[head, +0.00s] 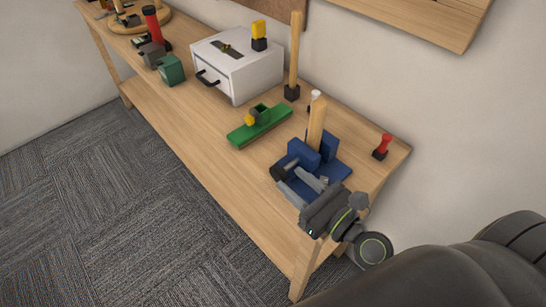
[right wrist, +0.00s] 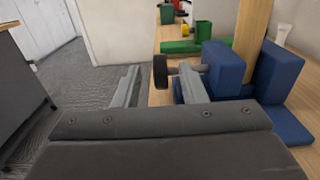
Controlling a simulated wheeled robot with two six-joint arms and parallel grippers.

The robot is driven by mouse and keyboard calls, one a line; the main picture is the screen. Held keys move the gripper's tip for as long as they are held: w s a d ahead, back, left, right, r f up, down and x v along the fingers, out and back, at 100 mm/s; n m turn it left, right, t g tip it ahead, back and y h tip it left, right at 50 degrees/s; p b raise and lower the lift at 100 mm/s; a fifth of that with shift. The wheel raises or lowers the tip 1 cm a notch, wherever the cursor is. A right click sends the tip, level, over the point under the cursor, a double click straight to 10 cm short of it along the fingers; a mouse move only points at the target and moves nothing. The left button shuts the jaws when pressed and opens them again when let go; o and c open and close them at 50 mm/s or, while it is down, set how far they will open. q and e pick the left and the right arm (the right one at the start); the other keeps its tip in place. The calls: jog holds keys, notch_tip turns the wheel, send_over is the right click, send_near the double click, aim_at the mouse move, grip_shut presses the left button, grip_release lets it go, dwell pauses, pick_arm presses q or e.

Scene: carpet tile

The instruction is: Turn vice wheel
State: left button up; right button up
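The blue vice (head: 303,154) stands at the near end of the wooden bench, with an upright wooden piece (head: 316,125) between its jaws. Its dark wheel (head: 279,172) faces the bench's front edge. The wheel (right wrist: 160,72) and its grey shaft (right wrist: 187,67) also show in the right wrist view. My right gripper (head: 303,187) is open beside the vice, its fingers pointing toward the wheel. In the right wrist view the wheel appears between the two fingers (right wrist: 158,88), beyond their tips or level with them; I see no clear contact. My left gripper is not in view.
A green plane-like tool (head: 262,124), a white drawer box (head: 240,75), a standing wooden handle (head: 295,55) and a red-handled tool (head: 382,145) are on the bench (head: 200,130). Carpet floor (head: 110,210) in front is clear.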

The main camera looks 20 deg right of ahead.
aim_at(275, 165)
jog(key=p+x, duration=0.1)
jog(key=x, duration=0.6)
jog(key=shift+w, duration=0.15)
grip_shut()
jog(key=shift+p, duration=0.3)
